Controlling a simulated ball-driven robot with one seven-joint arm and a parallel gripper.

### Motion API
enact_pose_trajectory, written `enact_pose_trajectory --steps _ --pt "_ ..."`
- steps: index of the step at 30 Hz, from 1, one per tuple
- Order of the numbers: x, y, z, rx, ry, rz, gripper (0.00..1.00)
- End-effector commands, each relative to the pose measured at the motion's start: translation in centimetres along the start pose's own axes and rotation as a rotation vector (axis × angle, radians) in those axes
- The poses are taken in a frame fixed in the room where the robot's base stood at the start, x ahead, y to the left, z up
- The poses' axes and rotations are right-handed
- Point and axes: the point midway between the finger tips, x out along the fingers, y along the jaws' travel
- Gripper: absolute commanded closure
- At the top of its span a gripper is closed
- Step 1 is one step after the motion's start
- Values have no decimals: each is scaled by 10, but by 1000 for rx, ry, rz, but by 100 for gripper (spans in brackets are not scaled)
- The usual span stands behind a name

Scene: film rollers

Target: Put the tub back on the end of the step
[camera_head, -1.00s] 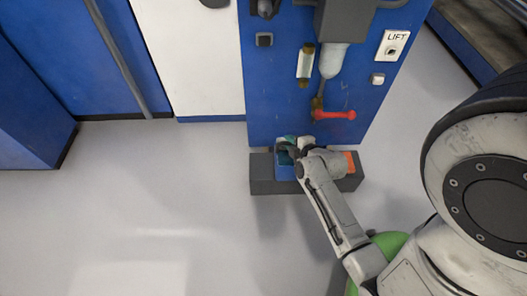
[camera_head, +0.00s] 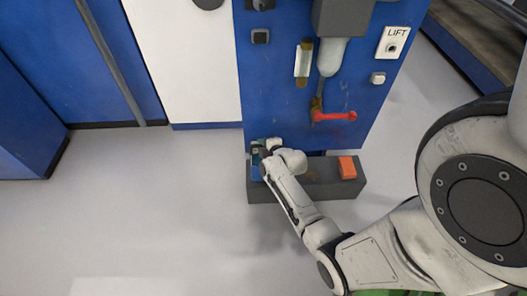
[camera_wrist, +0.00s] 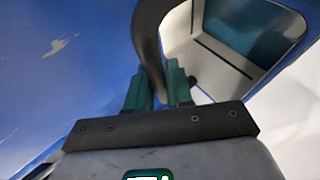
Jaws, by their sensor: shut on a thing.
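A small blue tub (camera_head: 255,170) is at the left end of the dark grey step (camera_head: 318,190) in the head view, mostly hidden behind my gripper and wrist. My gripper (camera_head: 265,146) is at the top of the tub. In the wrist view, the teal fingers of my gripper (camera_wrist: 160,88) are closed on a thin, dark curved strip that looks like part of the tub. I cannot tell whether the tub's bottom touches the step.
An orange block (camera_head: 347,167) sits on the right part of the step. The blue panel (camera_head: 275,95) rises behind it, with a red handle (camera_head: 335,116) and a LIFT switch plate (camera_head: 392,42). Grey floor (camera_head: 150,220) is clear at left.

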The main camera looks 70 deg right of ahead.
Motion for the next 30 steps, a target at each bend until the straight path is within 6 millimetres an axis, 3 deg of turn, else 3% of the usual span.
enact_pose_trajectory --steps 4,16,17,18,24,30 --pt "11 -19 6 1 -2 0 100" --pt "13 -22 6 0 -1 0 100" --pt "13 -24 6 1 -1 -2 78" --pt "12 -23 6 1 -1 -2 74" --pt "12 -23 6 1 -1 -3 55" --pt "12 -23 6 1 -1 -3 53"
